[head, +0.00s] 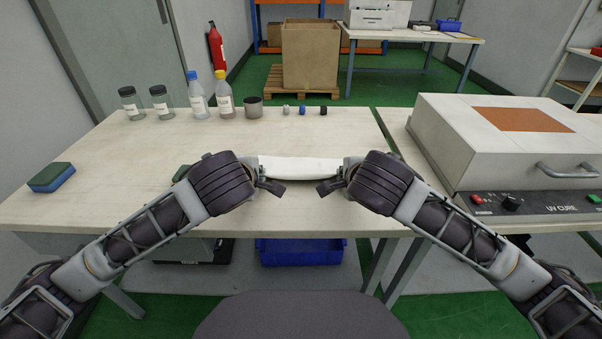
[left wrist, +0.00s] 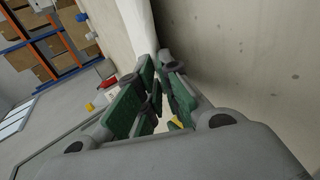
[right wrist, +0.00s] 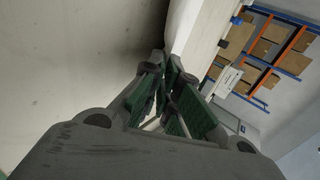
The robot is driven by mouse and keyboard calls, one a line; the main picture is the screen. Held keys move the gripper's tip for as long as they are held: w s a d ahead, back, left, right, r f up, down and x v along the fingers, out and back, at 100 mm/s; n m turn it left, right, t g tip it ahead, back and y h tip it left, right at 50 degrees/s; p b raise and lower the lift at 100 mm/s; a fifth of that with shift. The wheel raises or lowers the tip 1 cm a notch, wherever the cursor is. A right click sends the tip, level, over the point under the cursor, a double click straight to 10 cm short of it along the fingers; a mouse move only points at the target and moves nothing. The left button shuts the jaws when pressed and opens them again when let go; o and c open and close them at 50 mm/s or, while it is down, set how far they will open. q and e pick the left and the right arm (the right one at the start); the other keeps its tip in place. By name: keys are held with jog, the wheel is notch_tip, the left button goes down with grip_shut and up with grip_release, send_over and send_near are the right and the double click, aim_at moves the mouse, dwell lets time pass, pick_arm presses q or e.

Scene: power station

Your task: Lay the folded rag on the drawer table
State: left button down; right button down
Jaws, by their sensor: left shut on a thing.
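The folded rag (head: 300,166) is a white strip stretched between my two grippers, over the front part of the drawer table (head: 110,205). I cannot tell whether its underside touches the tabletop. My left gripper (head: 262,170) is shut on the rag's left end. My right gripper (head: 340,172) is shut at its right end. The rag also shows beyond the fingertips in the left wrist view (left wrist: 138,25) and in the right wrist view (right wrist: 180,22). The fingertips are partly hidden by the hands in the head view.
A green-blue sponge (head: 52,177) lies at the table's left. Several bottles and jars, including a yellow-capped bottle (head: 224,95), and small cubes (head: 302,110) line the back edge. A UV cure box (head: 500,150) stands to the right.

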pick_arm(q)
jog(key=shift+s+f, duration=0.2)
jog(key=shift+s, duration=0.05)
pick_arm(e)
jog(key=shift+s+f, duration=0.2)
jog(key=shift+s, duration=0.05)
pick_arm(q)
jog(key=c, duration=1.4)
grip_release()
pick_arm(e)
jog(key=c, duration=1.4)
grip_release()
pick_arm(q)
jog(key=shift+o, duration=0.2)
pick_arm(e)
jog(key=shift+o, duration=0.2)
pick_arm(q)
jog(key=shift+r, duration=0.15)
pick_arm(e)
jog(key=shift+r, duration=0.15)
